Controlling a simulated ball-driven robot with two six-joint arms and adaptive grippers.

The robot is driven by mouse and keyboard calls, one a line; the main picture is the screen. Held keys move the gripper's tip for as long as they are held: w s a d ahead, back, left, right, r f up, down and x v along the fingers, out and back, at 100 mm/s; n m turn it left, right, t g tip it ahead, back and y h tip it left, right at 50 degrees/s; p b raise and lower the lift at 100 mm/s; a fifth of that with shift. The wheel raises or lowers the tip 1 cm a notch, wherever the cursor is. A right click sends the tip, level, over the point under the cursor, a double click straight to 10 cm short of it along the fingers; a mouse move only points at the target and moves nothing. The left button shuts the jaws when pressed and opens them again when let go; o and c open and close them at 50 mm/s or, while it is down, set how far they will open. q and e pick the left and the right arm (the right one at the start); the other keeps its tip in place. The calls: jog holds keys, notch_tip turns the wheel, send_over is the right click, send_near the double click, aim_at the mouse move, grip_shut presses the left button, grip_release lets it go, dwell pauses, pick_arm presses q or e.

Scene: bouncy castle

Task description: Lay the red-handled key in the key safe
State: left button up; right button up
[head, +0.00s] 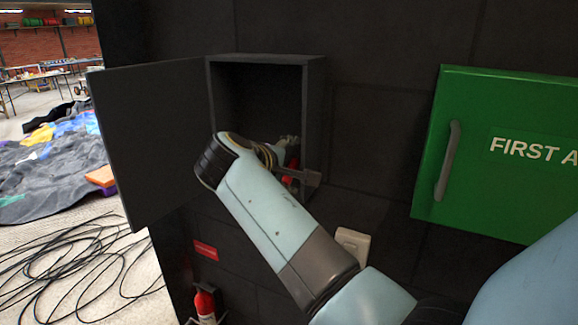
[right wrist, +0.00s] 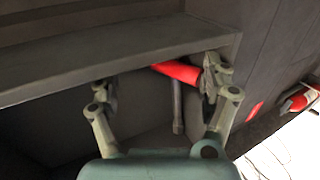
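The key safe (head: 265,58) is an open dark grey box on the black wall, its door (head: 155,140) swung out to the left. The red-handled key (head: 291,170) shows in the head view at the lower right of the safe opening, partly covered by my right gripper (head: 285,152). In the right wrist view, the key's red handle (right wrist: 178,72) lies beside the right finger, and a dark shaft (right wrist: 178,108) hangs below it. A grey panel edge hides part of the handle. The right gripper's fingers (right wrist: 160,85) stand wide apart; contact with the handle is unclear. My left gripper is out of view.
A green first-aid cabinet (head: 500,155) hangs to the right. A white switch (head: 353,244) is below the safe. A red fire extinguisher (head: 205,303) stands lower left. Black cables (head: 80,265) lie on the floor at left. The safe's walls close in around my right gripper.

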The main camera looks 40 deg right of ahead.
jog(key=shift+o, duration=0.2)
jog(key=shift+f, duration=0.1)
notch_tip(320, 180, up, 10)
dwell(0.5)
jog(key=shift+a, duration=0.1)
dwell(0.6)
